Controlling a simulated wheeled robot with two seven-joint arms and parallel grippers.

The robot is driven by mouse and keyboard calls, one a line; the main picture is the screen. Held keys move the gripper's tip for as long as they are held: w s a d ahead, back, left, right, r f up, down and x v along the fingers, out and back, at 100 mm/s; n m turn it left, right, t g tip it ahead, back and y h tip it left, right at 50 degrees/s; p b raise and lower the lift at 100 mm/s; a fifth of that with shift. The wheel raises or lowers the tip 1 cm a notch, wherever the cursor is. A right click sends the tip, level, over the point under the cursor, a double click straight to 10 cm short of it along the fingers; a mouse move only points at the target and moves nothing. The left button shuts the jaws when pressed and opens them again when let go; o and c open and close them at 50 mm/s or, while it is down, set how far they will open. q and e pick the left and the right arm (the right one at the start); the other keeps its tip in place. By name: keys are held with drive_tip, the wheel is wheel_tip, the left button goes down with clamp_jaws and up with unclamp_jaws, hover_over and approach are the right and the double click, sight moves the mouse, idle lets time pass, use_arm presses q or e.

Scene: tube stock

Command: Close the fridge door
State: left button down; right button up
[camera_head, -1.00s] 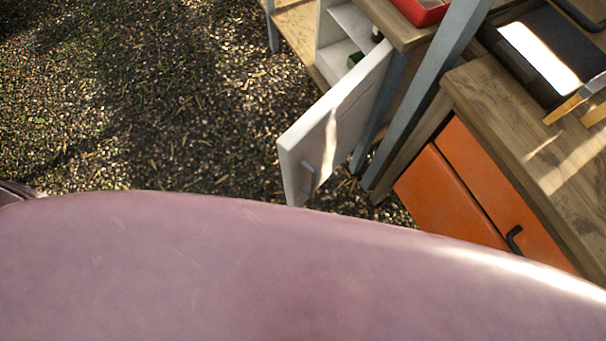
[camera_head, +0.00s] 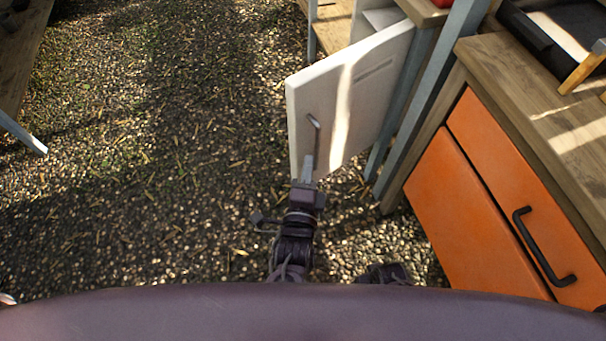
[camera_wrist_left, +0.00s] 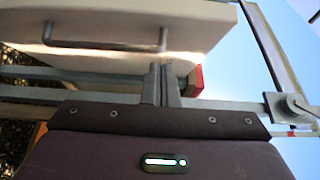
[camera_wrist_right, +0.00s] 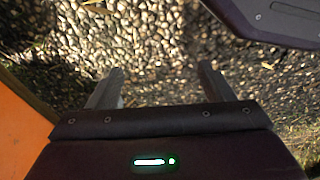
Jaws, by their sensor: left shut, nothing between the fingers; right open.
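The white fridge door (camera_head: 345,95) stands open, its outer face with the grey handle (camera_head: 315,135) towards me in the head view. A small part of the white fridge interior (camera_head: 384,17) shows behind its top edge. My left gripper (camera_head: 308,162) is shut and empty, with its tips at the lower part of the door near the handle; I cannot tell whether they touch. In the left wrist view the fingers (camera_wrist_left: 160,80) are together, with the door (camera_wrist_left: 130,15) and handle (camera_wrist_left: 105,48) beyond. My right gripper (camera_wrist_right: 158,80) is open and empty above gravel.
An orange-fronted cabinet (camera_head: 465,205) with a black handle and wooden top stands at the right. A grey-blue post (camera_head: 430,95) rises between it and the fridge door. Gravel ground (camera_head: 170,150) left of the door is clear. A wooden table (camera_head: 20,55) is at the far left.

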use_arm(q)
approach(303, 121)
drive_tip(key=w+d, duration=0.2)
drive_tip(key=d, duration=0.1)
drive_tip(key=w, duration=0.1)
drive_tip(key=w+a, duration=0.1)
drive_tip(key=w, duration=0.1)
drive_tip(key=shift+w+a+b, duration=0.1)
drive_tip(key=shift+a+b, duration=0.2)
drive_tip(key=shift+b, duration=0.1)
drive_tip(key=shift+w+a, duration=0.25)
drive_tip(key=shift+w, duration=0.05)
use_arm(e)
drive_tip(key=shift+w+a+r, duration=0.2)
drive_tip(key=shift+w+r, duration=0.05)
drive_tip(key=shift+r, duration=0.3)
drive_tip(key=shift+w+a+r, duration=0.15)
drive_tip(key=shift+w+r, duration=0.05)
drive_tip(key=shift+r, duration=0.35)
use_arm(q)
drive_tip(key=shift+w+a, duration=0.1)
